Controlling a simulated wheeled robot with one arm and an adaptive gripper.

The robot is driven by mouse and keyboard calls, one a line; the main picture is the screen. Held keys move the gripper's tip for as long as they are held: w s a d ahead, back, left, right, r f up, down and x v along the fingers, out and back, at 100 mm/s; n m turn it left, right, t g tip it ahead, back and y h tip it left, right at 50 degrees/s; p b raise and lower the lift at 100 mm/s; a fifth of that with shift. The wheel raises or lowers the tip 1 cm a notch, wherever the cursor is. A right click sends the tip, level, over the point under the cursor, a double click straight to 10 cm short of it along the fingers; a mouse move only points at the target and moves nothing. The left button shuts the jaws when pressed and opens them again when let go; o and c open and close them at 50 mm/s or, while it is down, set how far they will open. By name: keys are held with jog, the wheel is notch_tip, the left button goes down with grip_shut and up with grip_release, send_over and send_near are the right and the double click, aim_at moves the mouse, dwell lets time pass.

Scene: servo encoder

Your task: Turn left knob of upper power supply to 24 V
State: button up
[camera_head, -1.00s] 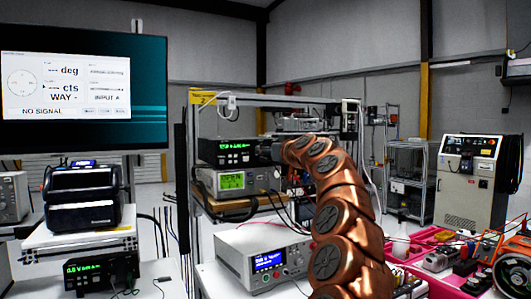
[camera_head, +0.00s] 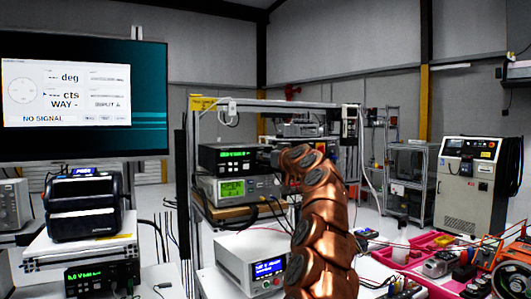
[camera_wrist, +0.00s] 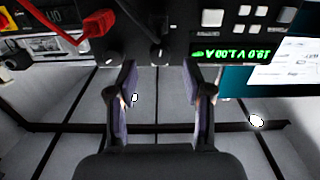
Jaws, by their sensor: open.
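The upper power supply (camera_head: 212,158) is a black box with a green display on top of the rack at centre. In the wrist view its front panel appears upside down along the top, with a green readout (camera_wrist: 231,53) of about 19 V, first digits hard to read. Its left knob (camera_wrist: 160,53) is small and black, in the gap between my fingertips. A second knob (camera_wrist: 112,57) is outside the finger at picture left. My gripper (camera_wrist: 159,72) is open, its two fingers on either side of the left knob; contact is unclear. In the head view my gripper (camera_head: 268,157) partly hides the panel.
A second instrument (camera_head: 231,190) with a green screen sits just below. A white bench supply (camera_head: 250,262) stands lower on the table. In the wrist view a red plug and lead (camera_wrist: 95,25) lie beside the knobs. A large monitor (camera_head: 150,100) is at left.

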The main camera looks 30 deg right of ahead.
aim_at(264, 165)
jog(key=shift+w+d+p, duration=0.1)
jog(key=shift+w+p, duration=0.95)
jog(key=shift+w, duration=0.6)
